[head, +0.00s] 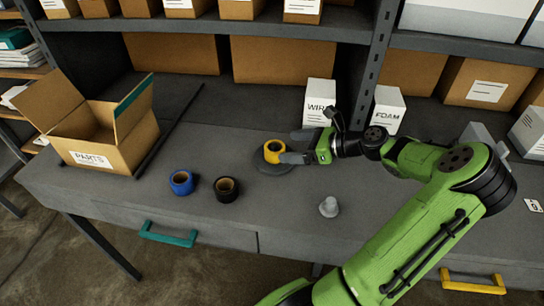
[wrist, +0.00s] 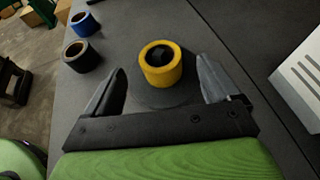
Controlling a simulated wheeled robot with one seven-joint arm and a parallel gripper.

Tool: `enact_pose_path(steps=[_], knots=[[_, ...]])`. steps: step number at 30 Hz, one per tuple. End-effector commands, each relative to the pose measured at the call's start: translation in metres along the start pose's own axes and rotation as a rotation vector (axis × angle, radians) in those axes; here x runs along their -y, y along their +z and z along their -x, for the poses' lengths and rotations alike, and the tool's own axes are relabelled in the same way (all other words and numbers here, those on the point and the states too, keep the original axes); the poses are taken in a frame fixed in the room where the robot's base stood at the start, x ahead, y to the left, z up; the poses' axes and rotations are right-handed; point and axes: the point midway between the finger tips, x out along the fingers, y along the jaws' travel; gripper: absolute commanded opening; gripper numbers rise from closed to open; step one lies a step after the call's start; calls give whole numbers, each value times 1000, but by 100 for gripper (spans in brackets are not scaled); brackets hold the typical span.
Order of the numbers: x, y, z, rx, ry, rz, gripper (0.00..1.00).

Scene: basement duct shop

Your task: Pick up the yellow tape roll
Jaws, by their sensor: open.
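The yellow tape roll (head: 274,151) stands on a dark round patch or disc on the grey workbench. In the wrist view the yellow tape roll (wrist: 160,64) shows its open top and dark core, between and slightly ahead of the two fingers. My gripper (head: 292,146) is open, level with the roll from the right, with one finger on each side of it. In the wrist view my gripper (wrist: 162,85) shows a gap between each finger and the roll. Nothing is held.
A blue tape roll (head: 181,182) and a black tape roll (head: 227,189) stand to the left. A grey cone-like piece (head: 329,207) stands at front right. An open PARTS box (head: 112,140) sits at left; WIRE (head: 318,101) and FOAM (head: 387,110) boxes stand behind.

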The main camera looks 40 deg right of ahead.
Motion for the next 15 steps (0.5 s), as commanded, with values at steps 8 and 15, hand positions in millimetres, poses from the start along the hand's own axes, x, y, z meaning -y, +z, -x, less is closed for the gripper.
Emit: enact_pose_path(steps=[8, 15], knots=[[-1, -2, -43, -1, 2, 2, 89], [-1, -1, -81, -3, 2, 0, 89]])
